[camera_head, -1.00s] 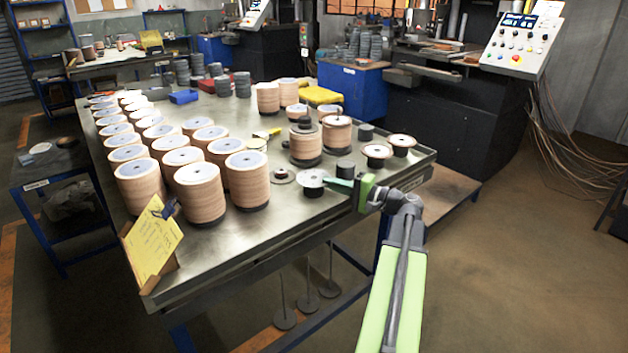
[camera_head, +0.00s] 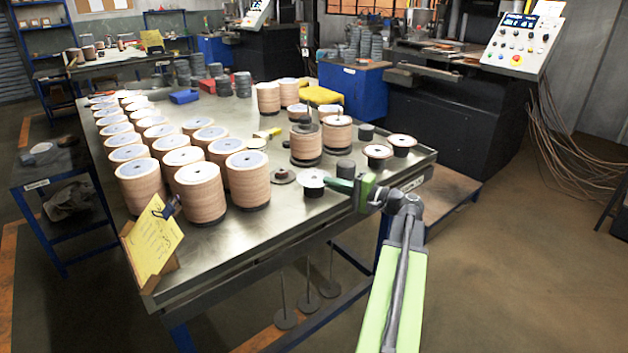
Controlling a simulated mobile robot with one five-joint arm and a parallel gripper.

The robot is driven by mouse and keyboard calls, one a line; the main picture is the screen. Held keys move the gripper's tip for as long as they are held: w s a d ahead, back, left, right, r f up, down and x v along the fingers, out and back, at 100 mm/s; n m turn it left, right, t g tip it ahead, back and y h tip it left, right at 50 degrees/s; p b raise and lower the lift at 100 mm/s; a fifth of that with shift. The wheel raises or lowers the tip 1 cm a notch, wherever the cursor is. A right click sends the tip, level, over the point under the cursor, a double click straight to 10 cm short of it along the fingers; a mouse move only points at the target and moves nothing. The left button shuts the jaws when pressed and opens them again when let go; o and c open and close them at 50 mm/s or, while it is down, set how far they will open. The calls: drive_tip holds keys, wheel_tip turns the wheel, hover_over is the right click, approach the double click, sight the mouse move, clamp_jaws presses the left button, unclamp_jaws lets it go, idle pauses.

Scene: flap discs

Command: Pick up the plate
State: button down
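The plate seems to be a pale grey disc (camera_head: 313,178) with a small centre hole, lying on a dark round block near the table's right front edge.
The metal table (camera_head: 250,270) holds rows of disc stacks (camera_head: 199,193) at left. A flat dark disc (camera_head: 283,177), a dark cylinder (camera_head: 345,169) and tan stacks (camera_head: 306,145) stand close around the plate. A yellow card (camera_head: 152,240) stands at the front corner.

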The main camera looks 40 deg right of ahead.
idle(0.7)
drive_tip(key=shift+r+p, duration=0.6)
drive_tip(key=shift+p, duration=0.05)
drive_tip(key=s+d+r+p, duration=0.5)
drive_tip(key=s+r+p, duration=0.4)
drive_tip(key=s, duration=0.1)
drive_tip(key=shift+s+r+p, duration=0.3)
drive_tip(key=shift+r+p, duration=0.05)
drive_tip(key=shift+r, duration=0.05)
